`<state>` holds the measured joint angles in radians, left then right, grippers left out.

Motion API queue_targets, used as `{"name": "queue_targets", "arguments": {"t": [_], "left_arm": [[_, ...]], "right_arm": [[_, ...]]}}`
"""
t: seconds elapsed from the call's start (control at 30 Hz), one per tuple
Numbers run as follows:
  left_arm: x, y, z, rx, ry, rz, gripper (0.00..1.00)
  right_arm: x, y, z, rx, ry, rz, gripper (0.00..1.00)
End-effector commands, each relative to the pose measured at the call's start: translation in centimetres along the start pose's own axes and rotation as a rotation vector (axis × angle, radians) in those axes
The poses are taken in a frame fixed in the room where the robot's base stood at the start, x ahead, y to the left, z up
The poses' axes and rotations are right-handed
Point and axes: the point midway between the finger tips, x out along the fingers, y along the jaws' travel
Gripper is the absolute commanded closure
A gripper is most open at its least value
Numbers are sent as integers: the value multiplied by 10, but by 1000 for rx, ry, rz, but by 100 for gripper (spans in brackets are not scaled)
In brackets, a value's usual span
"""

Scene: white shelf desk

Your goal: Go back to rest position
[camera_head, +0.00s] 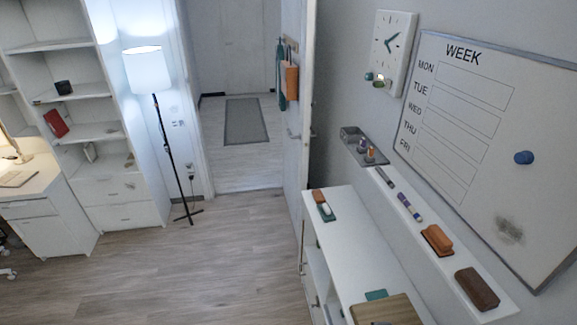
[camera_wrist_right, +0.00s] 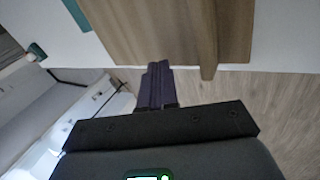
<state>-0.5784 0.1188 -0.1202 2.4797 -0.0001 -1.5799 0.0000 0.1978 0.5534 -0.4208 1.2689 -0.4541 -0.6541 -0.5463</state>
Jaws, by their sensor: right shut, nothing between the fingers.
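My right gripper (camera_wrist_right: 157,88) shows in the right wrist view, its dark fingers together with nothing between them. It points toward the edge of the white shelf desk (camera_wrist_right: 110,50), close to a wooden board (camera_wrist_right: 165,30) lying on the desk; whether it touches the board I cannot tell. In the head view neither of my grippers shows. There the white shelf desk (camera_head: 345,245) stands along the right wall, with the wooden board (camera_head: 388,310) at its near end.
A narrow wall ledge (camera_head: 410,222) holds markers, an orange-brown eraser (camera_head: 437,240) and a dark brown eraser (camera_head: 477,289) below the whiteboard (camera_head: 480,130). A floor lamp (camera_head: 150,70) stands by the left shelves. The wooden floor (camera_head: 210,265) in the middle is clear.

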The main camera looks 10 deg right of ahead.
Motion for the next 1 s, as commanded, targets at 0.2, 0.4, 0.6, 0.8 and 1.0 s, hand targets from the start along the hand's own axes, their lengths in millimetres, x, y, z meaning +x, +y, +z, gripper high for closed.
{"name": "queue_targets", "arguments": {"t": [0.2, 0.4, 0.6, 0.8, 1.0], "left_arm": [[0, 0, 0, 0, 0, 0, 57], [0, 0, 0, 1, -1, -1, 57], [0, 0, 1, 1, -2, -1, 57], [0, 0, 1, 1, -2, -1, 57], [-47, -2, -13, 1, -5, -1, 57]], "right_arm": [[-66, -56, -99, 339, 7, -13, 100], [-156, -92, -127, 734, -39, -55, 100], [-229, -117, -123, 1036, -98, -106, 100], [-294, -140, -112, 1288, -161, -157, 100], [-334, -114, -116, 1283, -162, -155, 100]]}}
